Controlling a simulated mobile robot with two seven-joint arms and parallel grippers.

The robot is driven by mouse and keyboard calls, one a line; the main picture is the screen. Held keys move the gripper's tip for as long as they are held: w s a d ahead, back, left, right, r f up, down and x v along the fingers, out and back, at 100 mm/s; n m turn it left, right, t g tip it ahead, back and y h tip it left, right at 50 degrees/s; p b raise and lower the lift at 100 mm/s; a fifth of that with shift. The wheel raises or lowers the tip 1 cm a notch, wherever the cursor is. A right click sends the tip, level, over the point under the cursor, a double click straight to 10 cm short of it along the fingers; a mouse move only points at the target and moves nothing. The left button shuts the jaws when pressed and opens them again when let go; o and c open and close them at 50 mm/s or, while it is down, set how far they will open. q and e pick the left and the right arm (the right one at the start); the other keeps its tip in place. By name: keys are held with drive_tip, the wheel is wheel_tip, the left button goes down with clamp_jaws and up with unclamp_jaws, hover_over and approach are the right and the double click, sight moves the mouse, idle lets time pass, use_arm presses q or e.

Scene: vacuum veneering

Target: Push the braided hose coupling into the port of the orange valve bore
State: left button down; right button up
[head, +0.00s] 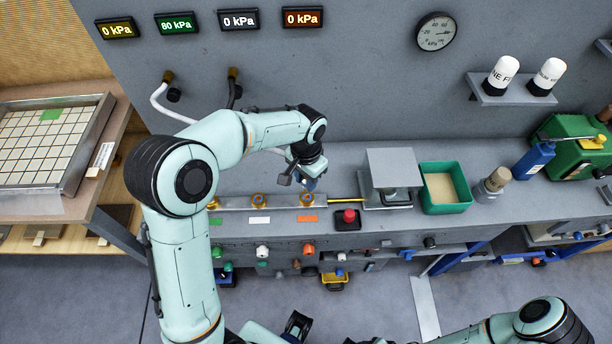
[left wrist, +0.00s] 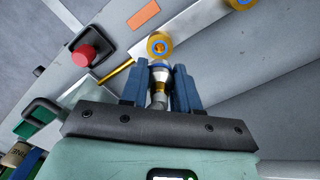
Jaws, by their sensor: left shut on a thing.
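My left gripper (head: 308,181) is over the valve rail at the bench. In the left wrist view its two blue fingers (left wrist: 161,84) are shut on the hose coupling (left wrist: 160,78), a metal fitting with a pale front end. The orange valve bore (head: 308,199) is a brass ring with a blue rim, beside an orange label (head: 307,218). It also shows in the left wrist view (left wrist: 159,46), right ahead of the coupling's tip. The tip looks very close to the port, but I cannot tell whether they touch.
A red stop button (head: 349,216) stands just right of the orange bore. Farther right are a grey press-like stand (head: 392,165) and a green tray (head: 444,205). Another brass bore (head: 258,199) sits to the left, by a white label. Hoses (head: 165,100) hang from the wall.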

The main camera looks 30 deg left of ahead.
use_arm(q)
drive_tip(key=shift+f+b, duration=1)
drive_tip(key=shift+f, duration=0.9)
use_arm(e)
drive_tip(key=f, duration=0.1)
drive_tip(key=s+f, duration=0.1)
drive_tip(key=shift+f, duration=0.3)
drive_tip(key=shift+w+r, duration=0.1)
drive_tip(key=shift+r, duration=0.15)
use_arm(q)
drive_tip(key=shift+f+b, duration=0.75)
drive_tip(key=shift+f, duration=0.8)
use_arm(e)
drive_tip(key=shift+s+f, duration=0.25)
drive_tip(key=shift+f, duration=0.7)
use_arm(q)
drive_tip(key=c, duration=0.8)
unclamp_jaws()
drive_tip(key=shift+o, duration=0.2)
drive_tip(key=shift+r, duration=0.1)
wheel_tip(320, 180, up, 13)
drive_tip(key=shift+w+r+p, duration=0.1)
drive_tip(key=shift+r+p, duration=0.1)
drive_tip(key=shift+p, duration=0.7)
use_arm(e)
drive_tip(key=shift+w+r, duration=0.25)
drive_tip(key=shift+r, duration=0.7)
use_arm(q)
drive_tip(key=shift+f, duration=0.1)
